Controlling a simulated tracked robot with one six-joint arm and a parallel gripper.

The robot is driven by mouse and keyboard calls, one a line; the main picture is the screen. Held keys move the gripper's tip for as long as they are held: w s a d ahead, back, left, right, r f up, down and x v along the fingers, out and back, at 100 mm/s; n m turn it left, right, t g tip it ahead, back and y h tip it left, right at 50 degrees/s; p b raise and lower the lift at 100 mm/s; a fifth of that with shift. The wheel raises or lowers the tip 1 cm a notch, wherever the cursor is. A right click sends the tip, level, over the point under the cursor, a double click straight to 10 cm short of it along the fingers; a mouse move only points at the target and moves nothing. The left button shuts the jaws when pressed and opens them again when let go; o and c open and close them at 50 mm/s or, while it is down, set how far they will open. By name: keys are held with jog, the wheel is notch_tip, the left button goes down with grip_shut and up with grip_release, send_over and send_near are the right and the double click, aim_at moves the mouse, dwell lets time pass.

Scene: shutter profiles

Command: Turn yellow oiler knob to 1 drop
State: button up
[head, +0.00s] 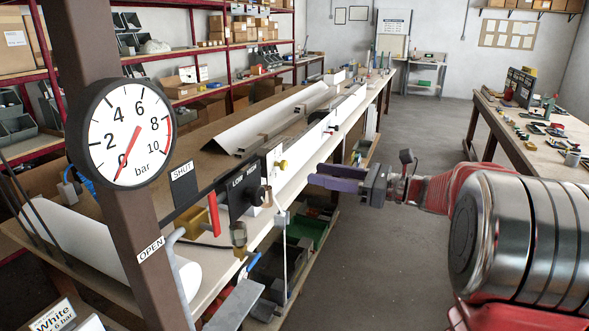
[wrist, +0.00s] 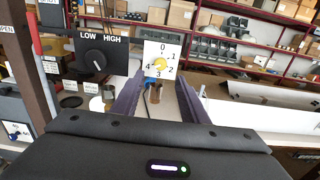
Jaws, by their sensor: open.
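The yellow oiler knob (wrist: 160,64) sits on a white dial plate (wrist: 149,48) marked 0 to 4 in the wrist view. Its exact setting is too small to read with certainty. In the head view the knob (head: 283,165) shows small on the front of the bench line. My gripper (head: 314,180) is open, with purple fingers pointing left toward the knob and a gap between them and it. In the wrist view the open fingers of my gripper (wrist: 158,84) frame the area just below the dial, with nothing held.
Left of the dial is a black LOW/HIGH selector (wrist: 96,62), also in the head view (head: 246,193). A red lever (head: 213,214) stands nearby. A pressure gauge (head: 121,134) on a post reads near 0. The aisle floor (head: 390,250) is clear.

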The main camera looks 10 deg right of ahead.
aim_at(286, 167)
jog(key=x, duration=0.8)
jog(key=shift+w+a, duration=0.1)
jog(key=shift+a, duration=0.05)
jog(key=shift+c, duration=0.6)
grip_shut()
